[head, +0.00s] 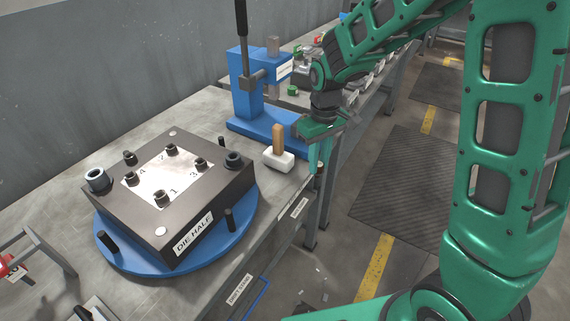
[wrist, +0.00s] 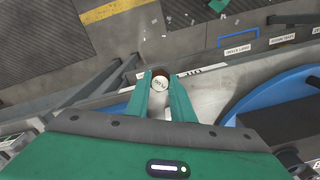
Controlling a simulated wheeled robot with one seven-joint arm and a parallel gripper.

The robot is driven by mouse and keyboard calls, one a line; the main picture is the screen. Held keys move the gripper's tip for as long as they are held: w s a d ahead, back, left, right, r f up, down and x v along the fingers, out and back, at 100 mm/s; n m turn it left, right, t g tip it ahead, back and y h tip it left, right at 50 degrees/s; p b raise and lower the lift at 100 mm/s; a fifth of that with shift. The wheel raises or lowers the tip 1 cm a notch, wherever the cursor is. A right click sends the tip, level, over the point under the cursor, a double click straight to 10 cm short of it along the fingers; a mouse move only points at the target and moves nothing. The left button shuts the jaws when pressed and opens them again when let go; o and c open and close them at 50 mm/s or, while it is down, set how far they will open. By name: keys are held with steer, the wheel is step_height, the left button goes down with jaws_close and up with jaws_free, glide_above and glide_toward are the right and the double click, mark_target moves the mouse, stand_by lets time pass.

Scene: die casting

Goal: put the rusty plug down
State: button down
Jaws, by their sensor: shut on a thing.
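My gripper (head: 318,160) hangs at the front edge of the workbench, to the right of the white mallet. In the wrist view, its two green fingers (wrist: 161,90) are shut on the rusty plug (wrist: 160,83). In the head view the plug cannot be made out. From these views I cannot tell how far the plug is above the bench.
The dark die half (head: 190,218), with numbered positions, sits on a blue turntable (head: 142,264). A mallet (head: 278,160) and a blue lever press (head: 252,105) stand near my gripper. The grey bench (head: 205,118) has bare surface behind the die. Floor lies beyond its edge.

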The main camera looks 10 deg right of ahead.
steer(key=w+d+f+m, duration=0.4)
steer(key=w+d+f, duration=0.2)
steer(key=d, duration=0.3)
steer(key=shift+w+d+f+m, duration=0.25)
steer(key=shift+w+d+m, duration=0.15)
steer(key=shift+w, duration=0.15)
steer(key=shift+a, duration=0.1)
